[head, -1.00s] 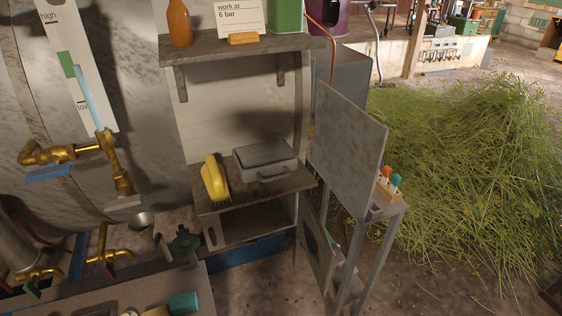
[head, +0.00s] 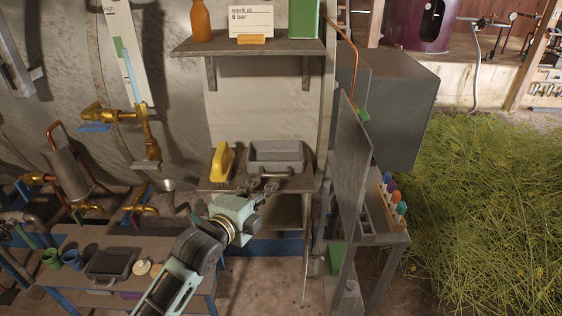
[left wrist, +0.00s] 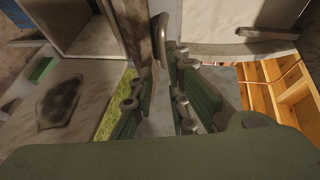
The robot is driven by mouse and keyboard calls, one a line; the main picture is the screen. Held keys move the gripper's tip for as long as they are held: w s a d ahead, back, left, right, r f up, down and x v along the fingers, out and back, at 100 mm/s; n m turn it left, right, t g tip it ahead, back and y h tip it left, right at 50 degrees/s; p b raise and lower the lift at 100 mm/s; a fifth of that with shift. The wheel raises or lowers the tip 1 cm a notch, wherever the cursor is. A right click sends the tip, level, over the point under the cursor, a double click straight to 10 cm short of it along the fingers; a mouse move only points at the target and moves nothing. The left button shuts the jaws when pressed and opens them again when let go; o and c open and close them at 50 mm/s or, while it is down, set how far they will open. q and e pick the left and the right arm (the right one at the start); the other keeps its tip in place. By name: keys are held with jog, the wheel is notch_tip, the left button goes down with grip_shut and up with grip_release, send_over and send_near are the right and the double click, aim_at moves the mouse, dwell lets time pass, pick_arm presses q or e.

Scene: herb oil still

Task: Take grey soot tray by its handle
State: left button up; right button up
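The grey soot tray (head: 290,153) sits on the middle shelf, right of a yellow brush (head: 221,163). Its handle (head: 277,172) faces the front. My left gripper (head: 256,186) reaches up from below, with its fingers just in front of the handle. In the left wrist view, the fingers of my left gripper (left wrist: 160,80) stand apart with a gap between them. A curved grey bar, which looks like the handle (left wrist: 164,40), is close to the fingertips, and I cannot tell whether they touch it. My right gripper is not in view.
The shelf board (head: 298,183) carries the tray, and an upper shelf (head: 268,47) hangs above. A grey panel (head: 356,170) stands close on the right, beside a rack of coloured-topped tubes (head: 390,208). A bench (head: 60,293) with a dark tray is at lower left.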

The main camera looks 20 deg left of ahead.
aim_at(274, 176)
pick_arm(q)
jog(key=x, duration=0.7)
jog(key=shift+w+a+r+p, duration=0.1)
jog(key=shift+a+r+p, duration=0.2)
jog(key=shift+a+p, duration=0.1)
jog(key=shift+w+d+f, duration=0.15)
jog(key=shift+w, duration=0.25)
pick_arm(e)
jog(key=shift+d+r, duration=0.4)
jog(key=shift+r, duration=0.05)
pick_arm(q)
grip_shut()
jog(key=shift+s, duration=0.1)
